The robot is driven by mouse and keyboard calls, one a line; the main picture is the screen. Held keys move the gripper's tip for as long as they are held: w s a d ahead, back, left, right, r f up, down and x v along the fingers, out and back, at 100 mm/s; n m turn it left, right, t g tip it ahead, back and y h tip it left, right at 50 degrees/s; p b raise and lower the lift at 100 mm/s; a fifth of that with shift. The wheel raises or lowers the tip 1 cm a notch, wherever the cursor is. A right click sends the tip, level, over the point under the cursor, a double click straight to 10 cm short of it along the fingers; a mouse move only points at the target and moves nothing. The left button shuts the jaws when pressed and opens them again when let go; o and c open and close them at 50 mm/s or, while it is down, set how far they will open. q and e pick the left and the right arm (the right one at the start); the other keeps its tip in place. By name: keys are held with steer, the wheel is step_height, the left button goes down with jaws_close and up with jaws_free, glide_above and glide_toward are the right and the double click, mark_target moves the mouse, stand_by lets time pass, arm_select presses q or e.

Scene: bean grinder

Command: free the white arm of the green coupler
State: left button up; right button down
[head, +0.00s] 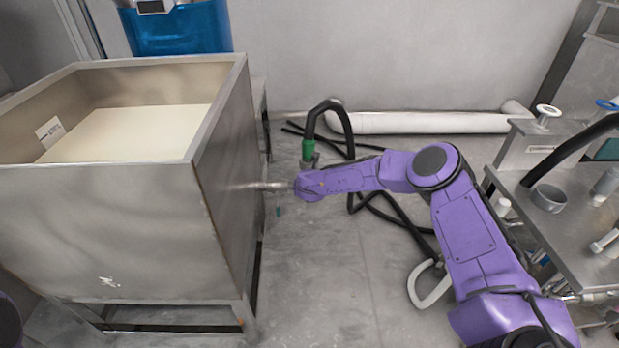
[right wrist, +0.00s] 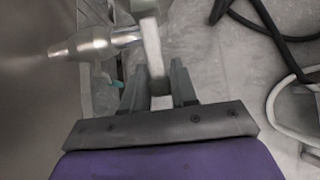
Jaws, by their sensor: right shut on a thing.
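The green coupler (head: 308,149) sits on the end of a black hose, just behind my right forearm in the head view. My right gripper (right wrist: 154,88) is at the metal bin's outlet pipe and is shut on a white bar (right wrist: 152,48), which runs up between its fingers. The bar stands at the end of the silver pipe fitting (right wrist: 95,44). In the head view the gripper tip lies in front of the pipe (head: 262,186), and the bar cannot be made out. I cannot tell how the bar joins the coupler. My left gripper is out of view.
The large steel bin (head: 110,225) with pale contents stands on the left. Black hoses (head: 400,215) lie on the floor, with a white hooked tube (head: 428,290). A white roll (head: 430,122) lies along the wall. A metal table (head: 560,205) with fittings stands right.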

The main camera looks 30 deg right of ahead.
steer(key=shift+s+a+r+g+y+p, duration=0.15)
steer(key=shift+r+g+y+p, duration=0.25)
steer(key=shift+r+g+p, duration=0.4)
steer(key=shift+s+g, duration=0.15)
steer(key=shift+g, duration=0.35)
steer(key=shift+g+y, duration=0.3)
steer(key=shift+s+r+g+y+b, duration=0.1)
steer(key=shift+r+g+y+b, duration=0.4)
steer(key=shift+g+b, duration=0.35)
arm_select(q)
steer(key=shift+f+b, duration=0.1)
steer(key=shift+b, duration=0.5)
arm_select(e)
steer(key=shift+r+g+y, duration=0.3)
steer(key=shift+r+g, duration=0.15)
steer(key=shift+g, duration=0.2)
steer(key=c, duration=1)
jaws_free()
steer(key=shift+o, duration=0.2)
